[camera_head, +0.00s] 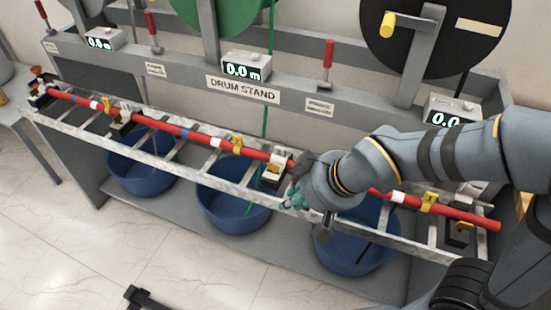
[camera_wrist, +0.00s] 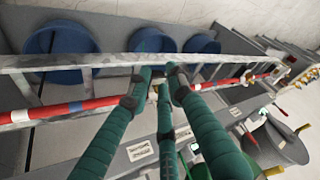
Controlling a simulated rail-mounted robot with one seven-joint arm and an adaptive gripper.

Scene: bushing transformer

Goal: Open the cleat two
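A long red rod (camera_head: 210,138) runs along the grey rail, with yellow clips and pale-and-black blocks, which look like the cleats, spaced along it. No label shows which one is cleat two. One such block (camera_head: 270,174) sits just left of my gripper (camera_head: 291,199), and another (camera_head: 124,121) is further left. In the wrist view, my gripper's green fingers (camera_wrist: 160,74) converge at the metal rail beside the red rod (camera_wrist: 100,103). Their tips are a little apart around a small pale part, and contact is unclear. My wrist hides part of the rod.
Blue tubs (camera_head: 235,207) stand below the rail. Behind it is the drum stand (camera_head: 242,90) with meters, red levers (camera_head: 327,64) and large drums (camera_head: 425,35). A green line (camera_head: 264,130) hangs down near my gripper. The tiled floor in front (camera_head: 160,255) is mostly clear.

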